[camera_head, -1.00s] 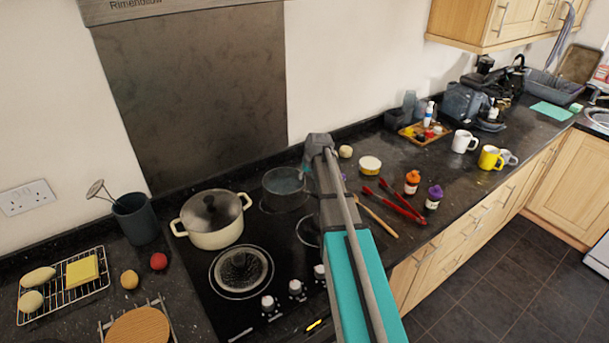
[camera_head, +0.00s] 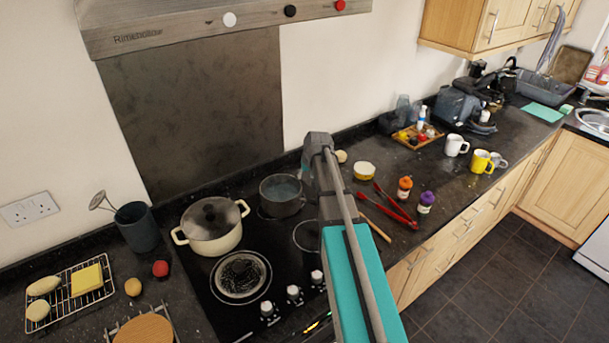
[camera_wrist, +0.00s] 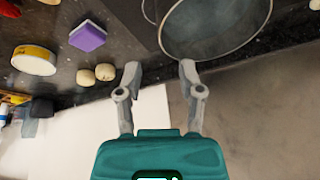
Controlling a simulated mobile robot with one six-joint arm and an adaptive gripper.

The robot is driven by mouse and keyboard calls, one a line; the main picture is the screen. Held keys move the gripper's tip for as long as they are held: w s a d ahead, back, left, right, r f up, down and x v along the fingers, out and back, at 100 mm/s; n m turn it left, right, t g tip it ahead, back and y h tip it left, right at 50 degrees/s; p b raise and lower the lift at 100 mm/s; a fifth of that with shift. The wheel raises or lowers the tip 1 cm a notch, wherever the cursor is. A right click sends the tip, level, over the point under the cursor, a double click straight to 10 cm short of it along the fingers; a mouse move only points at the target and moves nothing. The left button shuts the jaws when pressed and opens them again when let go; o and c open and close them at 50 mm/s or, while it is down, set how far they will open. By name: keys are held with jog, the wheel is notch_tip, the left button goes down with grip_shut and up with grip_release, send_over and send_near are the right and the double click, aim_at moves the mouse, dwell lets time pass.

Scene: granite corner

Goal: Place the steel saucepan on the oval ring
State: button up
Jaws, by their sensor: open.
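The steel saucepan (camera_head: 282,196), grey and open-topped, stands upright at the back of the black hob, right of a lidded cream pot. In the head view my arm hides the gripper. A thin pale ring outline (camera_head: 308,236) lies on the hob at front right, partly behind my arm; I cannot tell if it is oval.
The cream pot (camera_head: 211,228) stands close left of the saucepan. Hob knobs (camera_head: 294,294) line the front edge. Red tongs (camera_head: 397,207), two capped bottles and a yellow-sided tub (camera_head: 364,170) lie to the right. A wall panel (camera_head: 195,115) rises behind the hob.

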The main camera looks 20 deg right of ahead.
jog(key=shift+a, duration=0.1)
dwell(0.4)
jog(key=s+a+f+n+g, duration=0.1)
jog(key=s+a+g, duration=0.3)
jog(key=s+a, duration=1.7)
jog(key=s+n, duration=0.1)
jog(key=s, duration=0.1)
jog(key=shift+s+f+g, duration=0.25)
jog(key=shift+s+g, duration=0.05)
jog(key=shift+s, duration=0.1)
